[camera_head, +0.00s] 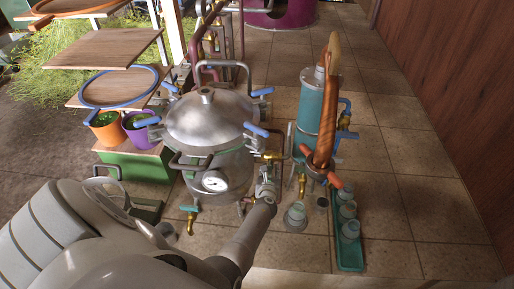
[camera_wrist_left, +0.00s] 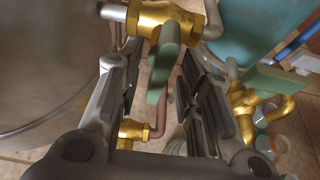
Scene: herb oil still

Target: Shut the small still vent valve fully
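My left gripper (camera_head: 266,188) is beside the front right of the silver still pot (camera_head: 208,120), below a brass valve (camera_head: 270,156). In the left wrist view, my left gripper (camera_wrist_left: 159,66) is open, one finger on each side of a grey-green lever handle (camera_wrist_left: 164,58). The handle hangs from a brass valve body (camera_wrist_left: 168,16) on a pipe beside the pot. Gaps show between the handle and both fingers. I cannot tell from the frames whether this is the small still vent valve. My right gripper is not in view.
A teal cylinder (camera_head: 309,112) and an orange-brown column (camera_head: 326,120) stand close on the right. A green tray (camera_head: 349,262) with jars lies at front right. Another brass valve with a green handle (camera_wrist_left: 277,79) is close to the right finger. The tiled floor (camera_head: 400,200) further right is clear.

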